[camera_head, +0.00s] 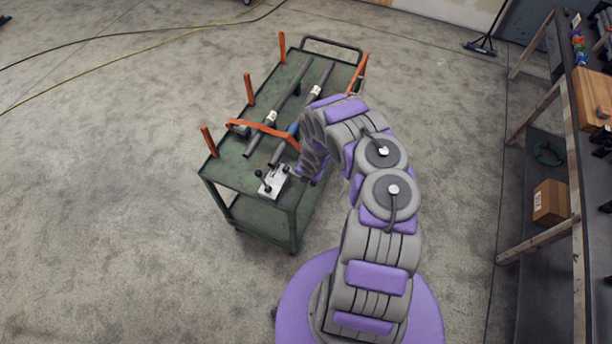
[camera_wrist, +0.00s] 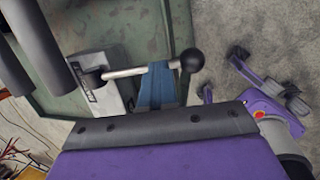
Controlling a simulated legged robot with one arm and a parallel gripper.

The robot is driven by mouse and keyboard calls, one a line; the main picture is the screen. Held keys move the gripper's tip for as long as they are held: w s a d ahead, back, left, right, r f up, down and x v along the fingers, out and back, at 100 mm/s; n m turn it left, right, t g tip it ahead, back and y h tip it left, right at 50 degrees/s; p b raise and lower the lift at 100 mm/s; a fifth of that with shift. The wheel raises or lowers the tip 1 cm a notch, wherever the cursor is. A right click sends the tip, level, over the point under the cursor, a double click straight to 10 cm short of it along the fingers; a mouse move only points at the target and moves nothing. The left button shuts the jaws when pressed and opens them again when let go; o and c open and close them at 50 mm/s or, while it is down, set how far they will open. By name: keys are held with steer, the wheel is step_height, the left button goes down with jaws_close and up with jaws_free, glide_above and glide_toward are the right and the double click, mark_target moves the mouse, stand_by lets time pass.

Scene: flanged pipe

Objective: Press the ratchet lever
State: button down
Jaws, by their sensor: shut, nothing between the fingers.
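The ratchet lever (camera_wrist: 140,70) is a light metal rod with a black ball knob (camera_wrist: 192,60) at its right end in the wrist view. It stands over a silver plate (camera_wrist: 100,98) with dark lettering. In the head view the silver ratchet block (camera_head: 274,181), with small black knobs, sits at the cart's near corner. My gripper (camera_wrist: 157,72) shows as blue fingers, shut and empty, reaching up to the rod beside the knob. I cannot tell whether they touch it. In the head view my gripper (camera_head: 302,172) is just right of the block, its fingers mostly hidden.
The green cart (camera_head: 232,177) carries grey pipes (camera_head: 280,112) and orange uprights (camera_head: 249,88); an orange bar (camera_head: 262,129) crosses the pipes. A shelf (camera_head: 540,205) with boxes stands at the right. The floor left of the cart is clear except for cables.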

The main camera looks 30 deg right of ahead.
steer(key=shift+s+a+f+y, duration=0.15)
steer(key=shift+f+y, duration=0.05)
steer(key=shift+y, duration=0.1)
stand_by(0.5)
